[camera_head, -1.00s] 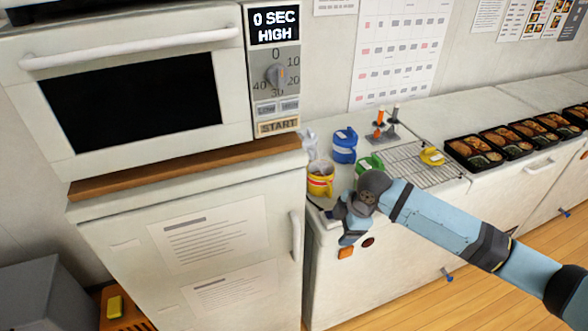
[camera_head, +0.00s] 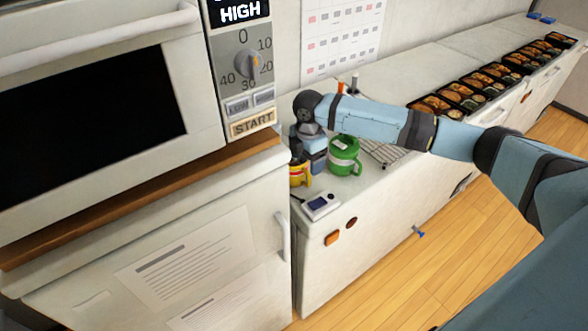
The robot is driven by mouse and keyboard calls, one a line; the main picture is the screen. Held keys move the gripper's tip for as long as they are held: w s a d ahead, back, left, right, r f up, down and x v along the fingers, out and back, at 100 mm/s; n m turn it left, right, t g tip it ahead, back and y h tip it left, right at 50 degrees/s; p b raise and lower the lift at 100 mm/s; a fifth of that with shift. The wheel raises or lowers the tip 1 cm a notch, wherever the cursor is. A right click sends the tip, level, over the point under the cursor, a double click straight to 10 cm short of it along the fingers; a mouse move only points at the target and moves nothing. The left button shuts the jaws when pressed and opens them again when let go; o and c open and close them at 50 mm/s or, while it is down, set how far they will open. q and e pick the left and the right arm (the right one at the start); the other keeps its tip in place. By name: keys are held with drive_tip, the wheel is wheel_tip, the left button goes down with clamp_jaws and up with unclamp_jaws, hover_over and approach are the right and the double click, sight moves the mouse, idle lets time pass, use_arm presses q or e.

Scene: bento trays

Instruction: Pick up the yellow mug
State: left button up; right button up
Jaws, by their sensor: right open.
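The yellow mug (camera_head: 299,180), with a red band, stands on the counter close to the side of the microwave cabinet and is partly hidden by my right gripper. My right gripper (camera_head: 300,165) is open and points down at the mug from above and slightly behind it in the head view. Its fingertips are small and partly covered, so I cannot tell whether they touch the mug. My left gripper is not in view.
A green mug (camera_head: 344,157) stands just right of my right gripper. A small device with a dark screen (camera_head: 320,205) lies at the counter's front edge. A wire rack (camera_head: 388,153) and several bento trays (camera_head: 468,97) lie farther right. The microwave (camera_head: 95,110) stands left.

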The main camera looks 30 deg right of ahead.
sight(306, 173)
drive_tip(key=f, duration=0.4)
drive_tip(key=f+p, duration=0.1)
drive_tip(key=f, duration=0.1)
drive_tip(key=shift+w+f, duration=0.25)
drive_tip(key=shift+f, duration=0.15)
drive_tip(key=c, duration=1.3)
drive_tip(key=shift+c, duration=0.5)
drive_tip(key=shift+d+r, duration=0.1)
drive_tip(key=shift+r, duration=0.1)
clamp_jaws()
